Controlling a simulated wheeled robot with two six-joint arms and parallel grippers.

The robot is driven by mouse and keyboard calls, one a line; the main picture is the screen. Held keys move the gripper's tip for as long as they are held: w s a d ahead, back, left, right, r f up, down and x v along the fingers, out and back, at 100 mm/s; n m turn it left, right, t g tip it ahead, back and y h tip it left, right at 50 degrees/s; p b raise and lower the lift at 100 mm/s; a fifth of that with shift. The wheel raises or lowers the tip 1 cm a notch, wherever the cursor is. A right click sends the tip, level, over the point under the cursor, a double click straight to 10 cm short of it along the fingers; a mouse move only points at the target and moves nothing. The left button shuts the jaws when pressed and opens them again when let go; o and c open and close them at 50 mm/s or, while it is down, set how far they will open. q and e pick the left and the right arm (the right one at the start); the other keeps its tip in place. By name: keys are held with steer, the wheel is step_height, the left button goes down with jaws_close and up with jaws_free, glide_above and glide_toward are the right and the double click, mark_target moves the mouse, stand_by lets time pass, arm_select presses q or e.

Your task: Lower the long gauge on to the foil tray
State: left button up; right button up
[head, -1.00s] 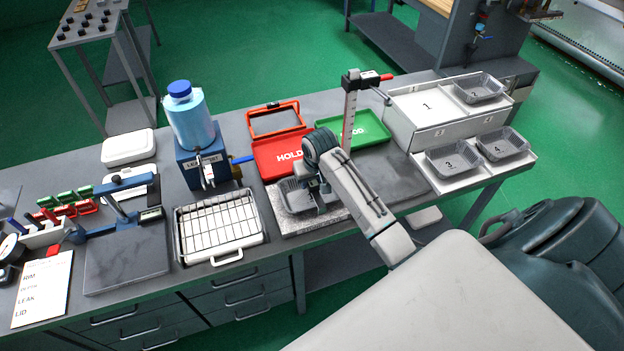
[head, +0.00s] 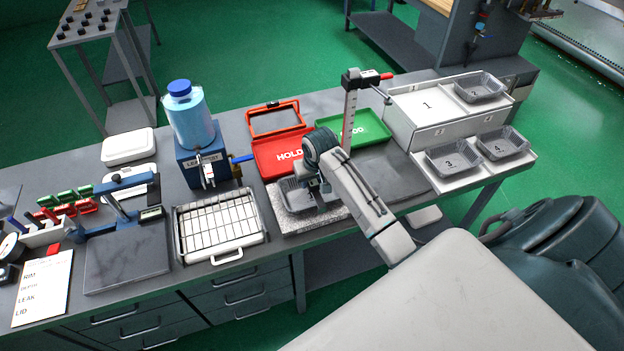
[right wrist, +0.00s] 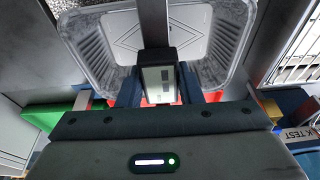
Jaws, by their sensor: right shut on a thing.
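The foil tray (head: 290,194), grey and open-topped, sits on a speckled stone plate (head: 285,227) in the head view. In the right wrist view the tray (right wrist: 95,42) lies beyond the fingers, with its patterned floor and ribbed walls showing. My right gripper (right wrist: 160,86) is shut on the long gauge (right wrist: 158,72), a dark body with a pale display and a grey bar reaching over the tray. In the head view my right gripper (head: 320,190) is over the tray's right part and hides much of the gauge. Whether the gauge touches the tray is unclear. My left gripper is out of view.
A tall scaled post (head: 349,115) with a red handle stands just behind my right arm. A red HOLD tray (head: 280,155) and a green tray (head: 368,128) lie behind. A wire rack (head: 220,225) is left, and numbered tray places (head: 455,160) are right.

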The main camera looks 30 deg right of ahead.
mark_target(315, 186)
steer(key=shift+f, duration=0.35)
steer(key=o, duration=1.1)
steer(key=shift+o, duration=0.2)
steer(key=b+v, duration=0.3)
steer(key=v, duration=0.7)
steer(key=shift+s+r, duration=0.15)
steer(key=shift+r, duration=0.25)
